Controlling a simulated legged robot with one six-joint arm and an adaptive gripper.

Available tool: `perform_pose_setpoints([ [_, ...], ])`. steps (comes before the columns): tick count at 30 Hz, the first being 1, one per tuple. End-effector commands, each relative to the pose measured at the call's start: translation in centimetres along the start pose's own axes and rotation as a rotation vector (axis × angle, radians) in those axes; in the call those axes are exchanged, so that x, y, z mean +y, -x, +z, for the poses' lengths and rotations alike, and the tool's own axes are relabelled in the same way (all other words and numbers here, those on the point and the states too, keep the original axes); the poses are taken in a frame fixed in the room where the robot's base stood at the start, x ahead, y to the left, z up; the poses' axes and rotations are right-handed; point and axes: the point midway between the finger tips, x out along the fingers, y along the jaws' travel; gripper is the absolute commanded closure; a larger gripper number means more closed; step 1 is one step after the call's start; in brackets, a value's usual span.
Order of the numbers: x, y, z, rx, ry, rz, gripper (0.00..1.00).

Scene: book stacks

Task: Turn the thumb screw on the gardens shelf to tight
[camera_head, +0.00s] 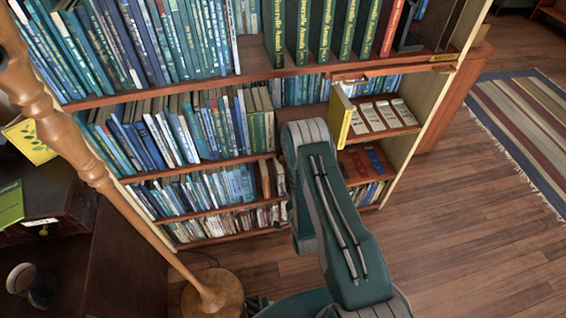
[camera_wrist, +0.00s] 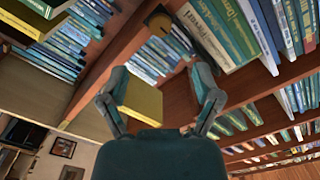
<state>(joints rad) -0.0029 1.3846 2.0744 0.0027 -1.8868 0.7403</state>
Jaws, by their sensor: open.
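In the wrist view my gripper (camera_wrist: 160,72) is open, its two fingers spread apart with nothing held between them.
A yellow book (camera_head: 340,115) stands at the shelf front and also shows between my fingers in the wrist view (camera_wrist: 141,101). Green books (camera_head: 322,30) line the shelf above. A wooden lamp post (camera_head: 110,185) stands at left. Wooden floor (camera_head: 475,210) is clear at right.

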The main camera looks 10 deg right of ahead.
Motion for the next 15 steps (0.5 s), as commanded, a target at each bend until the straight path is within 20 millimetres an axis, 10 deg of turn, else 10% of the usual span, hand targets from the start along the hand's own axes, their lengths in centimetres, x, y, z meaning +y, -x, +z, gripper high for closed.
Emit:
perform_pose_setpoints([
  [15, 0.02, -0.43, -0.12, 0.002, 0.709, 0.0, 0.18],
])
